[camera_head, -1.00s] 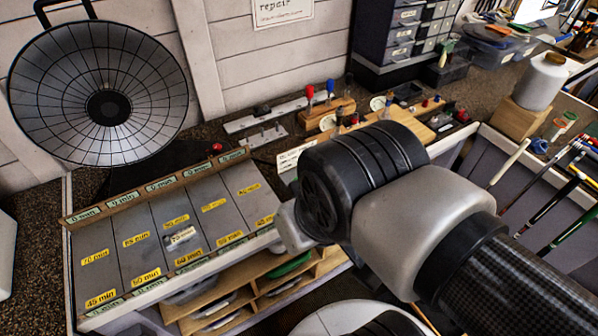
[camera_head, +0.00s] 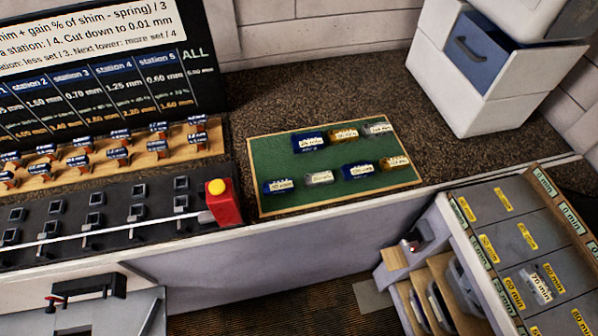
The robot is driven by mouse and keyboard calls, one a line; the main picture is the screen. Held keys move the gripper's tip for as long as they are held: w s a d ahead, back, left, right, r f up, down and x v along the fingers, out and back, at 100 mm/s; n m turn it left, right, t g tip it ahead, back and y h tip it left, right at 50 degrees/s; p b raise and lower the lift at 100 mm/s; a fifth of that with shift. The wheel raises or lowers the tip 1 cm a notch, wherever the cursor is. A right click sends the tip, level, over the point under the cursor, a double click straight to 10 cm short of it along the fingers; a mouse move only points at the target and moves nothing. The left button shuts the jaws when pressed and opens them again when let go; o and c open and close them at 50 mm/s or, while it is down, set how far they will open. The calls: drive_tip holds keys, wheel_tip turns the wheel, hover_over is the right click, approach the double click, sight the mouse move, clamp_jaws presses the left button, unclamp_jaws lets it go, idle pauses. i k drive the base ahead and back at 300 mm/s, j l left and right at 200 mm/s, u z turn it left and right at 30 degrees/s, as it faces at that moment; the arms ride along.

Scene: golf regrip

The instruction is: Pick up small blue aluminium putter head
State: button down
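Several small labelled blocks, which look like putter heads, lie in two rows on a green mat (camera_head: 333,157). Three are blue: one at the back left (camera_head: 310,143), one at the front left (camera_head: 279,187) and one at the front, right of the middle (camera_head: 358,170). The back left blue one looks somewhat larger. Their labels are too small to read surely, so I cannot tell which is the small aluminium one. Between and beside them lie gold heads (camera_head: 344,135) and silver heads (camera_head: 378,128). My gripper is not in view now.
Left of the mat stand a red box with a yellow button (camera_head: 222,203) and a wooden rack of blue-topped pieces (camera_head: 85,160). A white cabinet (camera_head: 480,80) stands at the back right. A grey tray with time labels (camera_head: 515,240) is at the right. The counter behind the mat is clear.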

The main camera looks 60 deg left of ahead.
sight(275, 188)
drive_tip(key=u, duration=2)
drive_tip(key=k, duration=0.05)
